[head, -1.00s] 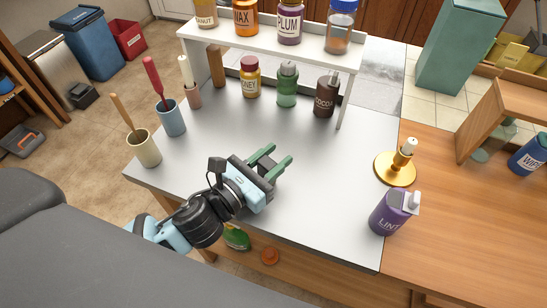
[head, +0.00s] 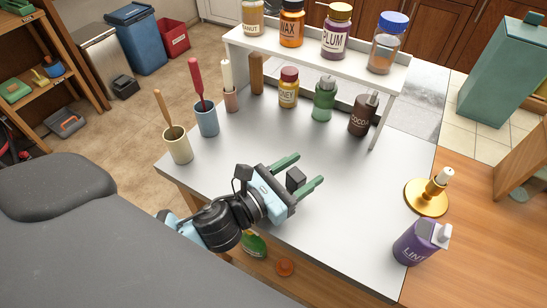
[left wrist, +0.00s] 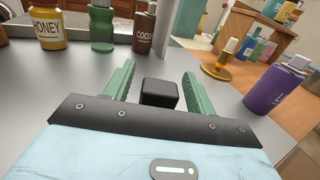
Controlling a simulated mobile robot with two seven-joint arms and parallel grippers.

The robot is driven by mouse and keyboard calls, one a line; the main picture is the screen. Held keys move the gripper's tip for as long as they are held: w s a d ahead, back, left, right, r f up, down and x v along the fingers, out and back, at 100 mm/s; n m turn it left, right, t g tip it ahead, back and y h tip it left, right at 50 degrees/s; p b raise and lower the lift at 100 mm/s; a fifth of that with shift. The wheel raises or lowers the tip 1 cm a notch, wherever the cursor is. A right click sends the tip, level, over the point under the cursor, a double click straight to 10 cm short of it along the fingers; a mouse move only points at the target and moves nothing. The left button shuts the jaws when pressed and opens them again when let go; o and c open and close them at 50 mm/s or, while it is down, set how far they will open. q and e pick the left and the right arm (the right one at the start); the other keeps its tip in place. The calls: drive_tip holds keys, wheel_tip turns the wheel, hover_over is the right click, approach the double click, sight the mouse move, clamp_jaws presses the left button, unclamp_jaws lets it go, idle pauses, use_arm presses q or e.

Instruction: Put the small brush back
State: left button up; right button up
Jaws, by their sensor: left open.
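No loose small brush can be made out for certain. Upright handles stand in cups at the table's left: a wooden handle in a cream cup (head: 179,149), a red handle (head: 197,78) in a blue cup (head: 207,121), and a pale stick (head: 227,75) in a pink cup (head: 231,101). Their lower ends are hidden. My left gripper (head: 304,168) is open over the grey table, its green fingers apart. A small black block (head: 296,179) shows between them, also in the left wrist view (left wrist: 159,93); I cannot tell whether it belongs to the gripper. My right gripper is not in view.
A white shelf (head: 310,50) with several jars stands at the back. Honey (head: 288,92), green (head: 325,101) and cocoa (head: 363,117) bottles stand before it. A brass holder (head: 426,198) and purple lint bottle (head: 415,246) stand at right. The table's middle (head: 345,195) is clear.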

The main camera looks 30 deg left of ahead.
use_arm(q)
drive_tip(key=b+v, duration=0.1)
drive_tip(key=v, duration=0.8)
drive_tip(key=shift+s+f+b, duration=0.1)
drive_tip(key=shift+f+b, duration=0.1)
drive_tip(key=shift+b, duration=0.15)
drive_tip(key=shift+v, duration=0.95)
drive_tip(key=shift+r, duration=0.15)
